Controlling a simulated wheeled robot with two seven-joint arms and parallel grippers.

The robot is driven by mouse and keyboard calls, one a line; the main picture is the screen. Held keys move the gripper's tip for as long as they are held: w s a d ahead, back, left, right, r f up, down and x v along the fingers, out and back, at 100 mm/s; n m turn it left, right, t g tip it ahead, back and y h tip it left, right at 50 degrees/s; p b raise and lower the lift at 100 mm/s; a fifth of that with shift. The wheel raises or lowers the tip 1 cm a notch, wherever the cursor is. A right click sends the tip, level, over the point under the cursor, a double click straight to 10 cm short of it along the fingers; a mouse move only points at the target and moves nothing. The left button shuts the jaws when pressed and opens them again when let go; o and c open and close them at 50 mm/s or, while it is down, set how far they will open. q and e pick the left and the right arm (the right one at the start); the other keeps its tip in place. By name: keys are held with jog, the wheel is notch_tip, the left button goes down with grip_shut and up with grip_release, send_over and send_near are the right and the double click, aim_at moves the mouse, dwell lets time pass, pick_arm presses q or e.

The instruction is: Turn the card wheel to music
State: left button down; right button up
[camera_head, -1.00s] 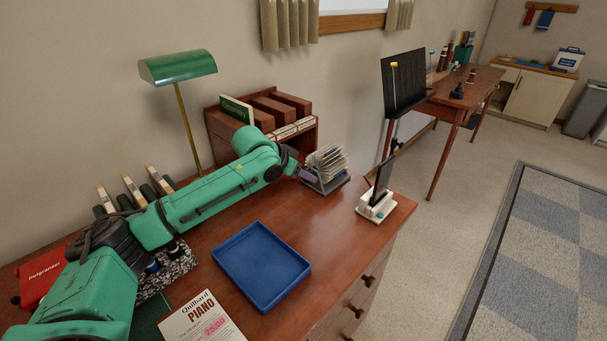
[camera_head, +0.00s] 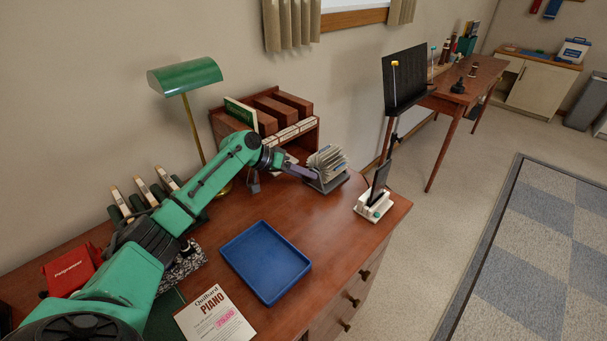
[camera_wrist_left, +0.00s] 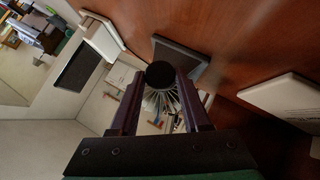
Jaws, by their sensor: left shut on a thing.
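The card wheel (camera_head: 327,160) has pale cards fanned on a dark grey base and stands at the back of the wooden desk, right of the shelf unit. My left gripper (camera_head: 314,176) reaches it from the left. In the left wrist view the fingers (camera_wrist_left: 159,100) are closed around the wheel's round black knob (camera_wrist_left: 160,75). The fanned cards (camera_wrist_left: 178,108) show behind the knob, partly hidden by the fingers. The wheel's grey base (camera_wrist_left: 182,60) shows beyond. My right gripper is in neither view.
A dark upright panel on a white base (camera_head: 373,206) stands right of the wheel. A wooden shelf unit (camera_head: 222,124) and a green lamp (camera_head: 185,75) are behind my arm. A blue tray (camera_head: 264,262) and a Piano sheet (camera_head: 214,316) lie in front.

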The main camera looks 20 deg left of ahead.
pick_arm(q)
jog(key=shift+h, duration=0.3)
jog(key=shift+c, duration=2)
grip_release()
notch_tip(320, 180, up, 20)
